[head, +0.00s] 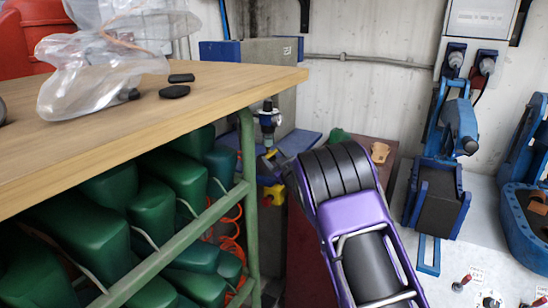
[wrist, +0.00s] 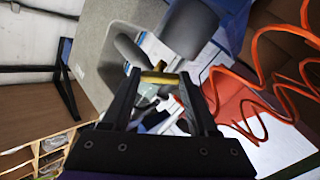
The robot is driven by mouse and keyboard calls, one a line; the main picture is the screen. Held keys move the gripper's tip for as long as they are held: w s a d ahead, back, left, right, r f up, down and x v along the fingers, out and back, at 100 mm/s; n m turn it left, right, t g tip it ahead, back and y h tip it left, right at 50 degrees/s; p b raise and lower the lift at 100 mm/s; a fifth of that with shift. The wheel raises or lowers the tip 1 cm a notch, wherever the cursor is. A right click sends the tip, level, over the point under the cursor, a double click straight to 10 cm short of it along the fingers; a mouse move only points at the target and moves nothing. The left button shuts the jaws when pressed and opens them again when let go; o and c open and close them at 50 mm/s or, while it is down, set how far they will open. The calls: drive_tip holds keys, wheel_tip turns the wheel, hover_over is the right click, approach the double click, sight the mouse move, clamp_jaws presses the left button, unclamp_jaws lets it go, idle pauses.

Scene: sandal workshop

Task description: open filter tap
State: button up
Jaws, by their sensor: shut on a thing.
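The filter unit (head: 268,118), with a dark top and a pale body, hangs beyond the right end of the wooden bench. Its tap shows in the wrist view as a short yellow bar (wrist: 160,77) lying crosswise between my fingertips. My gripper (wrist: 159,82) is shut on this yellow tap, with one dark finger at each end of it. In the head view my gripper (head: 272,161) reaches in just below the filter unit, small and partly hidden by my purple arm. The exact angle of the tap is hard to tell.
The wooden bench (head: 150,108) with green lasts on the rack below stands close on the left. Orange coiled hose (wrist: 265,75) hangs to the right in the wrist view. Blue machines (head: 440,185) stand on the right by the wall.

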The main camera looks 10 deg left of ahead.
drive_tip(key=shift+n, duration=1.1)
drive_tip(key=o, duration=1.4)
drive_tip(key=shift+s+d, duration=0.1)
drive_tip(key=v, duration=1.7)
drive_tip(key=shift+s, duration=0.15)
